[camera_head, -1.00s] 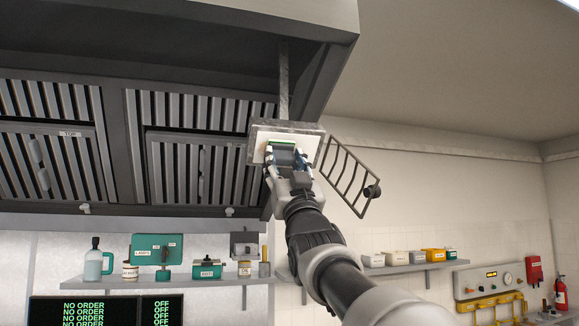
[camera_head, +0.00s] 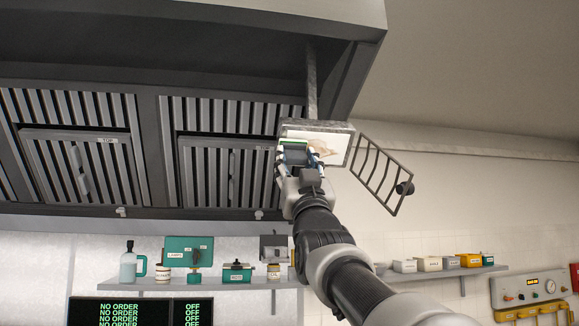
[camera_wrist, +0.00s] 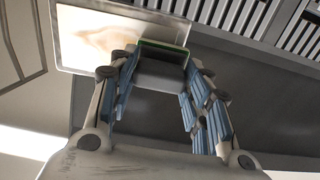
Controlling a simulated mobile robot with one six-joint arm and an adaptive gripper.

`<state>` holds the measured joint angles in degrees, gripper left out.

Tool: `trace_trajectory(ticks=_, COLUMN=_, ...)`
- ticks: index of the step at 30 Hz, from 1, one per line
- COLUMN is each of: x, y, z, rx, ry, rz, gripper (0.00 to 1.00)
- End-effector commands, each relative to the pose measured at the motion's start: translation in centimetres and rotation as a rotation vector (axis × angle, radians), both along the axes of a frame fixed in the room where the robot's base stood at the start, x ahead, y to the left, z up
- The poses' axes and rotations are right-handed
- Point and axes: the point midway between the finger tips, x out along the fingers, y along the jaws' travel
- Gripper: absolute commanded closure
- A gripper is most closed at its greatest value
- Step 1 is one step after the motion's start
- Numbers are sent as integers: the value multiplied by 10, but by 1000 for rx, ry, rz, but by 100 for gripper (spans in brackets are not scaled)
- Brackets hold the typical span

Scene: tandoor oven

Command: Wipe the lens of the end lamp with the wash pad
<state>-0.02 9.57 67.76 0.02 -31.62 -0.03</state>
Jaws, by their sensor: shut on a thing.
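The end lamp (camera_head: 340,130) hangs under the hood's corner on a strut, its pale square lens facing down toward me. The lens (camera_wrist: 105,36) fills the upper left of the wrist view and carries a brownish smear on its bare part. My gripper (camera_head: 297,165) is raised to the lamp and is shut on the wash pad (camera_head: 296,149), a dark block with a green face. In the wrist view the pad (camera_wrist: 162,66) sits between the fingers, its green edge at the lens's lower right edge. Whether it presses on the lens I cannot tell.
A wire guard (camera_head: 381,172) hangs open to the right of the lamp. Hood filters (camera_head: 80,155) lie to the left. A shelf (camera_head: 215,284) below holds a bottle, tins and boxes. Another shelf (camera_head: 440,271) is at the right. The wall right of the guard is bare.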

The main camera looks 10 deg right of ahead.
Motion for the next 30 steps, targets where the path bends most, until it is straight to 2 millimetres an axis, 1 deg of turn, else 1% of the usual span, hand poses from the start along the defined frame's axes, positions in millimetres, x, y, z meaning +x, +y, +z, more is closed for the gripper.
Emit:
trace_trajectory(ticks=1, x=-4, y=0, z=-8, rx=0, ry=-1, rz=0, gripper=74)
trace_trajectory(ticks=15, x=-32, y=0, z=-36, rx=0, ry=-1, rz=0, gripper=74)
trace_trajectory(ticks=20, x=-38, y=0, z=-39, rx=0, ry=0, rz=0, gripper=74)
trace_trajectory(ticks=30, x=-39, y=0, z=-38, rx=0, ry=0, rz=0, gripper=74)
